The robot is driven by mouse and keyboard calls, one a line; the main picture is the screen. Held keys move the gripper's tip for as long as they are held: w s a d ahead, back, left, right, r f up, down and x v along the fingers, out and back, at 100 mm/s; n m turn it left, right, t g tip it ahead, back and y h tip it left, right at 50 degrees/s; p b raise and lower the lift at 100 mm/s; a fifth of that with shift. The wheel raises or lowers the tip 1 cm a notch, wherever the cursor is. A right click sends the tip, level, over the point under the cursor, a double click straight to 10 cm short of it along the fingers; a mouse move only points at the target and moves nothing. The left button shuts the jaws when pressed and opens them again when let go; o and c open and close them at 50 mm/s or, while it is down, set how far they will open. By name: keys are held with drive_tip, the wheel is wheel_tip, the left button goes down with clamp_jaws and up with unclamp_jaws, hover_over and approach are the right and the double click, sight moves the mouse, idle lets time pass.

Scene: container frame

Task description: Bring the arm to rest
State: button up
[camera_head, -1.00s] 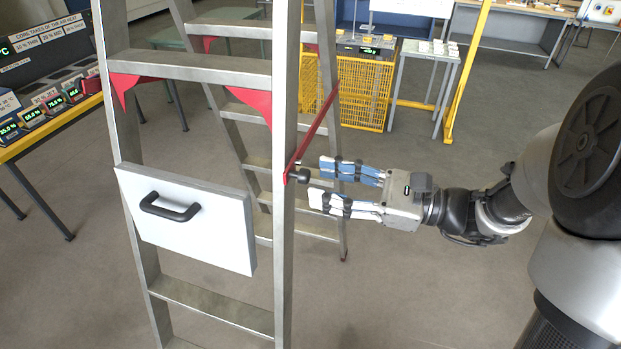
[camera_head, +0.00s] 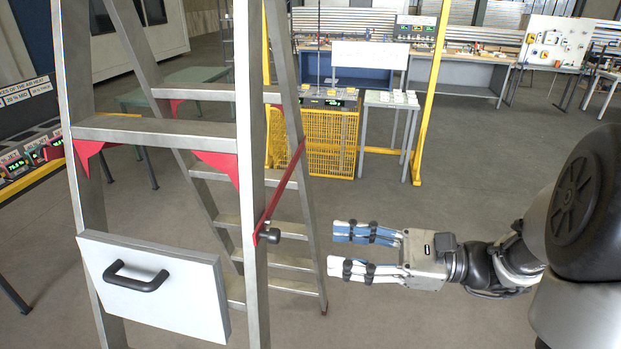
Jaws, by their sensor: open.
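My gripper (camera_head: 340,251) is in the right half of the head view, stretched out to the left from my arm. Its two fingers, with blue and white faces and black bands, are apart with nothing between them. The fingertips point at the stepladder (camera_head: 255,180) and are clear of it. A black knob (camera_head: 269,236) at the end of a red bar (camera_head: 286,187) on the ladder lies left of the fingertips, with a gap between.
A white panel with a black handle (camera_head: 151,287) is on the ladder's lower front. Behind stand a yellow mesh crate (camera_head: 332,142), a small table (camera_head: 391,99) and a yellow post (camera_head: 432,95). The floor below my gripper is clear.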

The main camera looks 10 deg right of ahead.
drive_tip(key=s+a+f+n+g+h+b, duration=0.2)
drive_tip(key=s+a+f+n+g+h, duration=0.15)
drive_tip(key=s+f+n, duration=0.2)
drive_tip(key=s+a+f+n+g+h+b, duration=0.2)
drive_tip(key=s+a+f+n+g+h, duration=0.15)
drive_tip(key=s, duration=0.35)
drive_tip(key=s+d+f+n+t+h+b, duration=0.3)
drive_tip(key=d+f+n+t+h+b, duration=0.1)
drive_tip(key=d+n+h, duration=0.4)
drive_tip(key=n+t+h, duration=0.1)
drive_tip(key=n+h, duration=0.1)
drive_tip(key=shift+d+n+t, duration=0.3)
drive_tip(key=shift+c, duration=0.6)
